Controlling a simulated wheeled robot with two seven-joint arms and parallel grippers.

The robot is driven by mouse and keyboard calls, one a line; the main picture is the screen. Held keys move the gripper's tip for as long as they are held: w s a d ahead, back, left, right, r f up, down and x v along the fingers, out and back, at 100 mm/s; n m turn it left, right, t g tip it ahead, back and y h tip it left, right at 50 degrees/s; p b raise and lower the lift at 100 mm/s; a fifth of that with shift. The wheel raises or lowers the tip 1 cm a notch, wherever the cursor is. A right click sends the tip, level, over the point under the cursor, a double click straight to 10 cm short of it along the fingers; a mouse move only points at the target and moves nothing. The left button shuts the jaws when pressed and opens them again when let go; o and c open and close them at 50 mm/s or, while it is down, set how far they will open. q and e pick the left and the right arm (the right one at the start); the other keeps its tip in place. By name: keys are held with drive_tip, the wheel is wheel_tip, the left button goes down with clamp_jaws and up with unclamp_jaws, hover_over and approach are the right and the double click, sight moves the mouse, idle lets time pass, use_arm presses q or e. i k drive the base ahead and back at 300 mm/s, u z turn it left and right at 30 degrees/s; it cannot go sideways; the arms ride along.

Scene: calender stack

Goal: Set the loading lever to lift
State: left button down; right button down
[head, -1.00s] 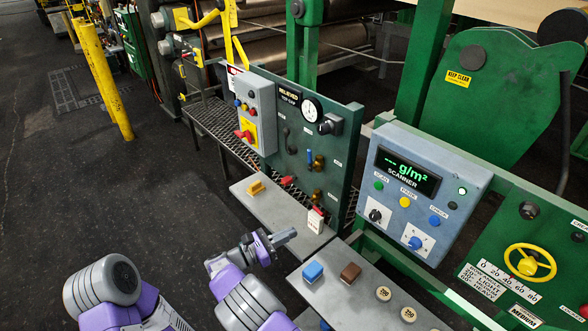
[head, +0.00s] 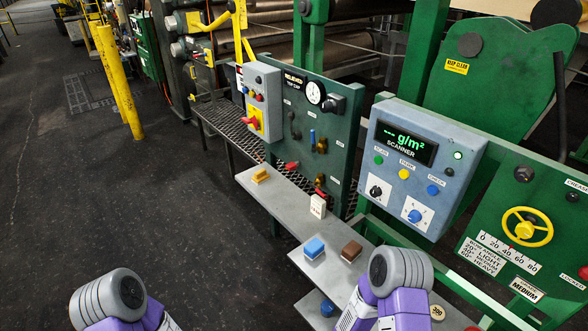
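The dark green panel (head: 340,150) carries a sign reading "RELIEVED", a round white gauge (head: 315,92) and a black knob (head: 333,103). A dark lever-like handle (head: 293,125) is at its left, a blue-handled brass valve (head: 312,137) at its middle, and a red handle (head: 292,165) at its lower edge. The labels are too small to read, so I cannot tell which is the loading lever or its setting. My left arm shows at the bottom left and my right arm at the bottom centre-right. Both grippers are out of view.
The scanner box (head: 412,165) is right of the panel. The floor at left is open.

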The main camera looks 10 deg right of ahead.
sight(292, 115)
drive_tip(key=z, duration=0.55)
drive_tip(key=k, duration=1.3)
drive_tip(key=u, duration=0.25)
drive_tip(key=i, duration=0.65)
drive_tip(key=u, duration=1)
drive_tip(key=i, duration=1.15)
drive_tip(key=z, duration=0.75)
drive_tip(key=i, duration=0.6)
drive_tip(key=z, duration=0.65)
